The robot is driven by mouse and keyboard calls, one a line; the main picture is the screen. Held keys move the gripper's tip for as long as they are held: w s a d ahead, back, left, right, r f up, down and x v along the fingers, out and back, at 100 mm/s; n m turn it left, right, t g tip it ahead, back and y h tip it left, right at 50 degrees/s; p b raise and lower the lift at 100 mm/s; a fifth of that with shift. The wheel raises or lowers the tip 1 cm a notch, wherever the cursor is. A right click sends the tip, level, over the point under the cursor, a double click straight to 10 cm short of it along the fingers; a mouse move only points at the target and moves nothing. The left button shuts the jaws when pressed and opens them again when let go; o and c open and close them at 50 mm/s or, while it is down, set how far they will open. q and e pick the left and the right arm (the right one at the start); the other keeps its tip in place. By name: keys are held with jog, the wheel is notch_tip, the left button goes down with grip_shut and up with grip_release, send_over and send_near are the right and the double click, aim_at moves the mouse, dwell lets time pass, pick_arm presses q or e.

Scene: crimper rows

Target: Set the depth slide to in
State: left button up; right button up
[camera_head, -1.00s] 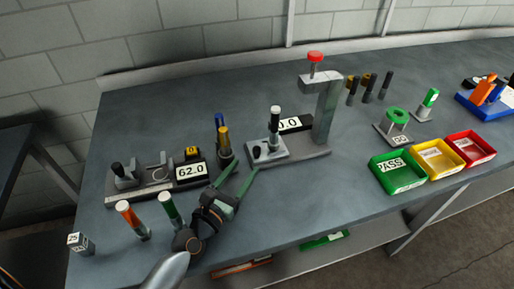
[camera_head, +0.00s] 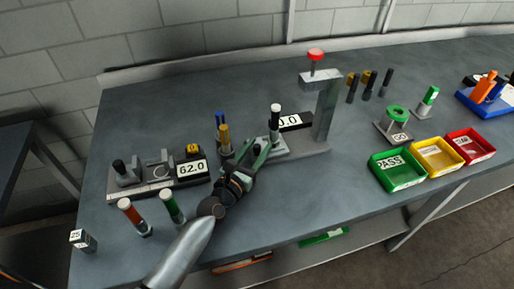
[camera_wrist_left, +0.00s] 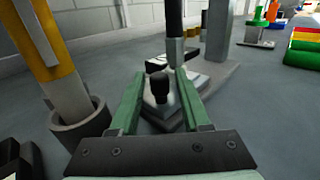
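A small grey fixture (camera_head: 280,147) stands on the base of the press (camera_head: 325,108), with a white-topped black post (camera_head: 275,120) rising from it. Gaps show beside the knob there. My right gripper is not in view.
A holder with yellow (camera_head: 224,138) and blue pins stands close left of the gripper. A gauge fixture (camera_head: 135,185) with a 62.0 display (camera_head: 191,169) is further left. Green (camera_head: 397,180), yellow and red trays lie right.

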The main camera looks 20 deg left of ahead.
pick_arm(q)
grip_shut()
dwell(1.1)
